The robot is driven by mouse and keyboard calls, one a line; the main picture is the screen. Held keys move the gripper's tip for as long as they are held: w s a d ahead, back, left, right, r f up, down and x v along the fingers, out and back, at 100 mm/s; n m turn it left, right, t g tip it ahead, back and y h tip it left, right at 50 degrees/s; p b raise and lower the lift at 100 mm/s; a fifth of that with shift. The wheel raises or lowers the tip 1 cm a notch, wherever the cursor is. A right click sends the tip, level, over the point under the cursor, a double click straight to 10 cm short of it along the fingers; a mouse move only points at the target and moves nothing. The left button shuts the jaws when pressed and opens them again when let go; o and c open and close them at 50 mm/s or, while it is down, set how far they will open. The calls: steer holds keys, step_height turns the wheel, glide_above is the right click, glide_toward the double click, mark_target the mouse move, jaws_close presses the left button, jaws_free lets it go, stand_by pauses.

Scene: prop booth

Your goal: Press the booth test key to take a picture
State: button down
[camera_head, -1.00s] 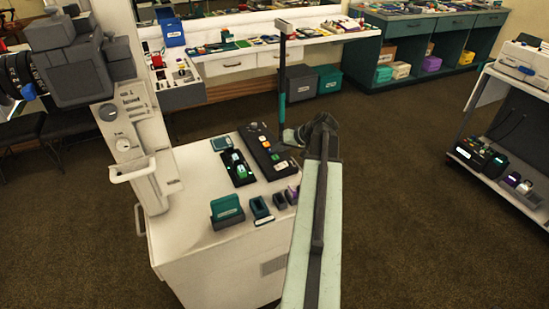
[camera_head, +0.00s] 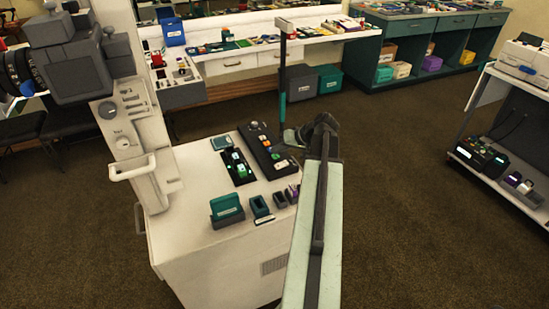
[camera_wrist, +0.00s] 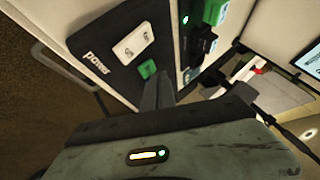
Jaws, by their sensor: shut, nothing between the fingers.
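In the head view a dark control panel (camera_head: 268,155) with several small coloured keys and a round knob lies on the white cabinet top. My arm reaches over from the front, and my gripper (camera_head: 291,137) is beside the panel's far right edge. In the wrist view my gripper (camera_wrist: 160,86) is shut and empty. Its fingertips are close to a green key (camera_wrist: 147,68) on a dark panel with a white rocker switch (camera_wrist: 134,43). I cannot tell whether they touch it. No legible label marks the booth test key.
A black tray with green-lit pieces (camera_head: 238,166) lies left of the panel. A teal holder (camera_head: 226,209) and small boxes stand in front. A large camera (camera_head: 77,68) on a white column rises at left, and a thin post (camera_head: 283,80) stands behind. Floor at right is open.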

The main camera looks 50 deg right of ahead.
mark_target(278, 157)
steer(key=shift+f+b, duration=0.35)
steer(key=shift+f, duration=0.15)
stand_by(0.5)
stand_by(0.3)
steer(key=shift+r+p, duration=0.8)
steer(key=shift+r, duration=0.1)
step_height(278, 157, up, 5)
steer(key=p, duration=0.5)
stand_by(0.5)
